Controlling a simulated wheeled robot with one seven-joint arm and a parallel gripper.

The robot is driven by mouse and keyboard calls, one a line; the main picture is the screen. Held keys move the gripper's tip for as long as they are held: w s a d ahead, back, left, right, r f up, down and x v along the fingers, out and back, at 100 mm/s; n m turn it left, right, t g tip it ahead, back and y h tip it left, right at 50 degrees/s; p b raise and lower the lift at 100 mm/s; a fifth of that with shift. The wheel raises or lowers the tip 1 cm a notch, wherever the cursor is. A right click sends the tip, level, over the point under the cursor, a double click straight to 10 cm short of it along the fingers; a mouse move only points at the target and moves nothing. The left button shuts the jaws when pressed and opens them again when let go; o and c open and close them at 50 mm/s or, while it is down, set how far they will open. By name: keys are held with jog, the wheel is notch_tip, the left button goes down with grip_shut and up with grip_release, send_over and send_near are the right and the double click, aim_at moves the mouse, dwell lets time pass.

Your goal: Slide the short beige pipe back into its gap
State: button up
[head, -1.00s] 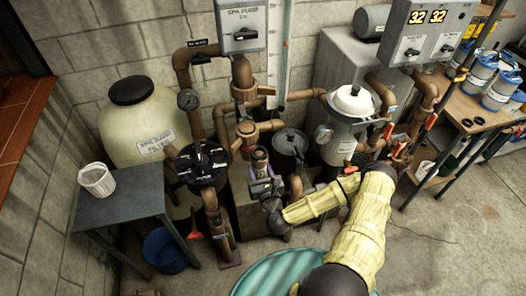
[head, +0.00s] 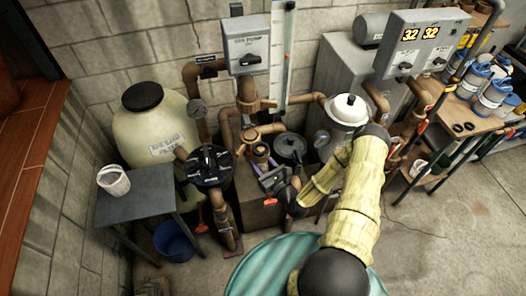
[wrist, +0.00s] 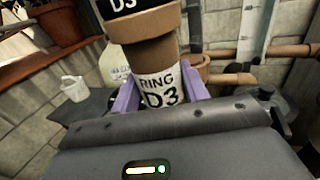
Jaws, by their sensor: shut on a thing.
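My gripper (wrist: 160,92) has purple fingers. They are shut on both sides of a short tan-brown pipe piece (wrist: 150,58) with a white band reading "RING D3". A wider collar and a black band reading "D3" show above it, cut off by the frame's top. In the head view my gripper (head: 262,164) is among the brown pipes, between the black-lidded pump (head: 209,163) and the dark grey lidded canister (head: 290,147). The held piece is small there and partly hidden. I cannot make out the gap, or whether the piece touches other pipes.
A brown vertical pipe (head: 246,92) runs down from a grey switch box (head: 246,44) just behind. A white-topped filter (head: 348,110) stands right. A teal round cover (head: 262,268) lies in front.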

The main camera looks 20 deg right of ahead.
jog(key=shift+d+r+n+g+y+p, duration=0.15)
jog(key=shift+r+n+y+p, duration=0.1)
jog(key=shift+r+p, duration=0.15)
jog(key=shift+d+r+n+g+y+p, duration=0.15)
jog(key=shift+r+y+p, duration=0.1)
jog(key=shift+r, duration=0.25)
jog(key=shift+a, duration=0.1)
jog(key=shift+f, duration=0.1)
jog(key=shift+w+f+b, duration=0.15)
jog(key=shift+w+b, duration=0.35)
jog(key=shift+w, duration=0.25)
jog(key=w+f+b, duration=0.1)
jog(key=w+b, duration=0.4)
jog(key=w, duration=0.5)
jog(key=shift+s+p, duration=0.1)
jog(key=shift+p, duration=0.3)
dwell(0.8)
jog(key=shift+w+f+b, duration=0.1)
jog(key=shift+w+b, duration=0.9)
jog(key=shift+w, duration=1.45)
dwell(1.5)
